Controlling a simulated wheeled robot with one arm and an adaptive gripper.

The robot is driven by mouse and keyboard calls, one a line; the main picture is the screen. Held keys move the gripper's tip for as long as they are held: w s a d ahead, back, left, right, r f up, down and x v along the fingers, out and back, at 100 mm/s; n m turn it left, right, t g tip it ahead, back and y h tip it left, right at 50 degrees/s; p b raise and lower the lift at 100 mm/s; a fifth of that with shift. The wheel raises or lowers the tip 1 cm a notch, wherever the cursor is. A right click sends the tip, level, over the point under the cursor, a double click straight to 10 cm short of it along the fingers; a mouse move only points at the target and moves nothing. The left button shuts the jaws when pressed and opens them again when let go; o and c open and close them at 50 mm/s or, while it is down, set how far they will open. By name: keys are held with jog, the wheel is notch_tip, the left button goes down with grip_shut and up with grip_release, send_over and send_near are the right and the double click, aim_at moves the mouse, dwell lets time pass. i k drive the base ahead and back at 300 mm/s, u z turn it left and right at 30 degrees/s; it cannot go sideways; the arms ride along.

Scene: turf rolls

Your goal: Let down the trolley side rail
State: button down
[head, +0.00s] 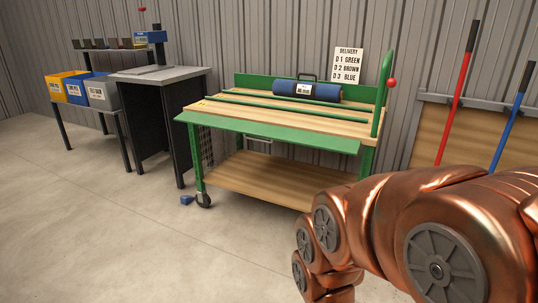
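The green trolley (196,170) stands against the wall, with a wooden deck (225,108) and a lower wooden shelf (240,172). Its long front side rail (265,134) is a green panel that leans outward, nearly flat, along the deck's front edge. The back panel (262,82) stands upright. A green post with a red knob (392,82) rises at the right end. A blue roll (307,91) with a label lies at the back of the deck. My copper arm fills the lower right, apart from the trolley in the picture; my gripper is not in view.
A grey-topped bench (160,74) and yellow, blue and grey bins (103,92) stand left. A red-handled tool (457,90) and a blue-handled tool (508,115) lean right. A small blue object (186,200) lies by the front caster (204,200). The floor in front is clear.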

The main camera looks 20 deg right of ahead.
aim_at(343, 146)
jog(key=u, duration=0.6)
jog(key=i, duration=1.1)
jog(key=u, duration=0.35)
